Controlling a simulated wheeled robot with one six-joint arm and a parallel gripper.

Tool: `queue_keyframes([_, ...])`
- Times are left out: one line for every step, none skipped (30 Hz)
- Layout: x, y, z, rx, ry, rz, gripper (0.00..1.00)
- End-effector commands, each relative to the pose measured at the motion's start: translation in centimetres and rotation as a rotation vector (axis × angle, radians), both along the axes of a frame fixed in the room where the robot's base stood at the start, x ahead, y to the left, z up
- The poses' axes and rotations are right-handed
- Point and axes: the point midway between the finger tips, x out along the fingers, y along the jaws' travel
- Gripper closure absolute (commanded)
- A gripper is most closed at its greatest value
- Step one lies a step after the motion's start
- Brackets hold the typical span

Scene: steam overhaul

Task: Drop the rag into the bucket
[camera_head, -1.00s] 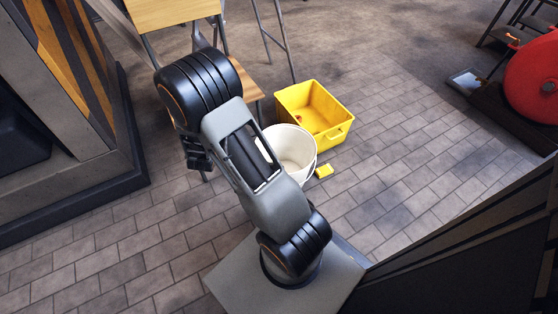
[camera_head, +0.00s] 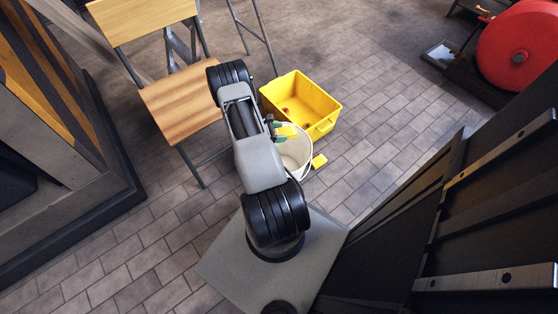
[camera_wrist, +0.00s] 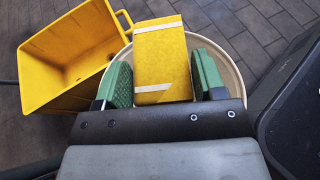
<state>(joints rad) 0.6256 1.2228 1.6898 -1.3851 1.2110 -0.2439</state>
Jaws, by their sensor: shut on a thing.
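The rag (camera_wrist: 160,65) is a yellow folded piece with white stripes, held between the green fingers of my gripper (camera_wrist: 164,78), which is shut on it. In the head view the rag (camera_head: 287,130) shows as a small yellow patch beside my gripper (camera_head: 280,131). The white bucket (camera_head: 298,155) stands on the floor, partly hidden by my arm and the rag. In the wrist view the pale bucket (camera_wrist: 240,75) shows around and behind the rag, which lies over its opening. The rag's height above the rim is hard to tell.
A yellow bin (camera_head: 323,124) stands just behind the bucket. A wooden chair (camera_head: 180,105) is to the left. A red wheel (camera_head: 518,55) is at the far right. The paved floor to the right is partly clear.

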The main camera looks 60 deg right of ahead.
Motion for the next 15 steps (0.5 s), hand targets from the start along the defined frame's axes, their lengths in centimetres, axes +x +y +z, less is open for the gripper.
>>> queue_keyframes([-0.1, -0.1, -0.7, 0.0, 0.0, -0.003, 0.6])
queue_keyframes([-0.2, -0.1, -0.9, 0.0, 0.0, -0.004, 0.6])
queue_keyframes([-0.2, -0.2, -1.3, 0.0, 0.0, -0.005, 0.6])
queue_keyframes([-0.3, -0.2, -1.6, 0.0, 0.0, -0.006, 0.6])
queue_keyframes([-0.3, -0.2, -1.9, 0.0, 0.0, -0.007, 0.6])
queue_keyframes([-0.3, -0.3, -2.3, 0.0, 0.0, -0.007, 0.6])
queue_keyframes([-0.3, -0.3, -2.6, 0.0, 0.0, -0.007, 0.6])
queue_keyframes([-0.2, -0.2, -2.9, -0.001, -0.001, -0.006, 0.6])
queue_keyframes([-0.2, -0.2, -3.4, 0.0, 0.0, -0.005, 0.6])
queue_keyframes([-0.2, -0.2, -3.7, 0.0, 0.0, -0.004, 0.6])
queue_keyframes([-0.2, -0.2, -4.1, 0.0, 0.0, -0.004, 0.6])
queue_keyframes([-0.2, -0.2, -4.4, 0.0, 0.0, -0.003, 0.6])
queue_keyframes([-0.2, -0.2, -4.7, 0.0, 0.0, -0.003, 0.6])
queue_keyframes([-0.2, -0.2, -4.9, 0.0, 0.0, -0.002, 0.6])
queue_keyframes([-0.1, -0.2, -5.1, 0.0, 0.0, -0.002, 0.6])
